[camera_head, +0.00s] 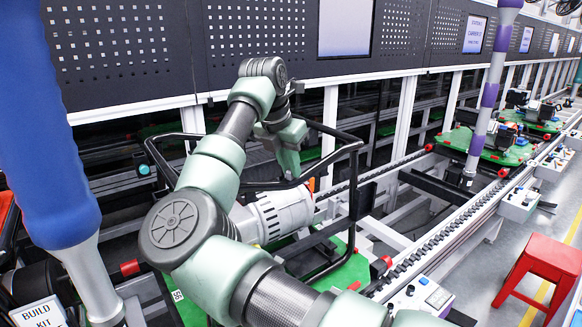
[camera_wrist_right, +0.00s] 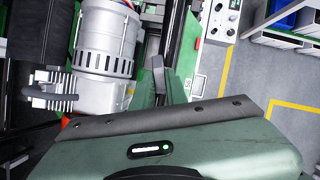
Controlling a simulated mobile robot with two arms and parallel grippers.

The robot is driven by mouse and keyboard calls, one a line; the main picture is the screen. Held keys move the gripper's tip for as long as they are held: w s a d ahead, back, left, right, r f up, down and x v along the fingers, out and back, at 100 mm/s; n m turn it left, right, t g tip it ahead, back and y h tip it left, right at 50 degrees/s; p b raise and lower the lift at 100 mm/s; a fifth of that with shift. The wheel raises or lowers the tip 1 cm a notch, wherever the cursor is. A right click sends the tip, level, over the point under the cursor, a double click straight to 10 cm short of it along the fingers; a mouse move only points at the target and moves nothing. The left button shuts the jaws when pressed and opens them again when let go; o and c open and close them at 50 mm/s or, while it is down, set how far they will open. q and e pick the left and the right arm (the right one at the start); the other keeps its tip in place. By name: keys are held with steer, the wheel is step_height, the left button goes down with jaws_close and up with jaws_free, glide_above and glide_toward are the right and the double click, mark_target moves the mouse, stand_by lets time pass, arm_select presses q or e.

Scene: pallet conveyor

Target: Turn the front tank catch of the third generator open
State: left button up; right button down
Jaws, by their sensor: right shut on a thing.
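The near generator (camera_head: 284,212) sits in a black tube frame on a green pallet (camera_head: 345,275), with its ribbed silver housing facing right. The right wrist view shows the silver housing (camera_wrist_right: 107,42) at upper left. My right arm crosses in front of the generator. In the right wrist view, my right gripper (camera_wrist_right: 160,82) is shut on a small grey piece (camera_wrist_right: 157,68) beside the housing. I cannot tell for certain that this is the front tank catch. My left gripper is out of view.
More generators (camera_head: 478,138) stand on green pallets further along the conveyor (camera_head: 440,245). A thick blue column (camera_head: 42,120) is close on the left. A red stool (camera_head: 545,262) stands on the floor at right. Dark perforated panels (camera_head: 115,45) line the back.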

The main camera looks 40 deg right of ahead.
steer(key=shift+w+r+m+g+p, duration=0.1)
steer(key=shift+m+g+p, duration=0.6)
steer(key=shift+m, duration=1.3)
steer(key=c, duration=1.4)
jaws_free()
steer(key=shift+d, duration=0.1)
steer(key=shift+c, duration=0.2)
steer(key=shift+w+a+r, duration=0.1)
steer(key=shift+a+r, duration=0.1)
steer(key=shift+r, duration=0.1)
steer(key=b+v, duration=0.1)
steer(key=v, duration=0.6)
steer(key=shift+b, duration=0.4)
steer(key=shift+f, duration=0.1)
